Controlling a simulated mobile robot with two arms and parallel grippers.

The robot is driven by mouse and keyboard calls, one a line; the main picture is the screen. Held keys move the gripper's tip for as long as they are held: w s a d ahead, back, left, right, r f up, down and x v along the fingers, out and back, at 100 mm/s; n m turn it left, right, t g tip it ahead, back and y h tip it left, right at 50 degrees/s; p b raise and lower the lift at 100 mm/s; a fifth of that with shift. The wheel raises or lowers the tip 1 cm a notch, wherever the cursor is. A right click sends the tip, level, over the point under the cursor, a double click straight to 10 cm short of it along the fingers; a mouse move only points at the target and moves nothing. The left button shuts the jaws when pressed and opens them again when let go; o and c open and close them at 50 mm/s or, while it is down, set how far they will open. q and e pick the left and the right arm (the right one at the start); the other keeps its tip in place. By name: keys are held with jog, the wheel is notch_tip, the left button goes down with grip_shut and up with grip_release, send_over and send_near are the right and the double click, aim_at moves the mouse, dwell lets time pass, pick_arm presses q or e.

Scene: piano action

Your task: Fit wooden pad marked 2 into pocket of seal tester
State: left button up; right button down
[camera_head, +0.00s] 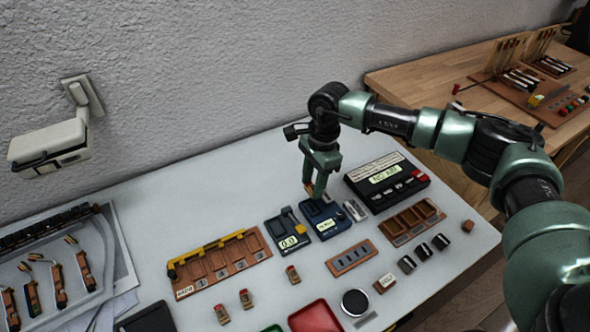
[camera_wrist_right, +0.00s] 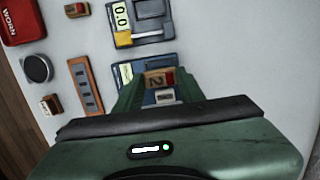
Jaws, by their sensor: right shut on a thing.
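My right gripper (camera_head: 316,193) points down over a dark blue device (camera_head: 326,222) with a small lit display, which I take to be the seal tester. It is shut on a small wooden pad marked 2 (camera_wrist_right: 153,80), with a red part at one end. In the right wrist view the pad sits between the green fingers (camera_wrist_right: 160,92), over the blue device (camera_wrist_right: 122,76). My left gripper is not in view.
A similar device (camera_head: 287,242) reading 0.0, with a yellow lever, stands close on the left. A black box with a display (camera_head: 385,180) is on the right.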

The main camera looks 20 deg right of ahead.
jog(key=shift+d+f, duration=0.2)
jog(key=shift+f, duration=0.1)
jog(key=shift+f+b, duration=1.45)
jog(key=shift+f, duration=1.1)
jog(key=shift+f+b, duration=0.15)
jog(key=shift+b, duration=0.15)
jog(key=shift+f+b, duration=0.35)
jog(key=shift+b, duration=0.55)
dwell(0.4)
jog(key=c, duration=0.8)
grip_release()
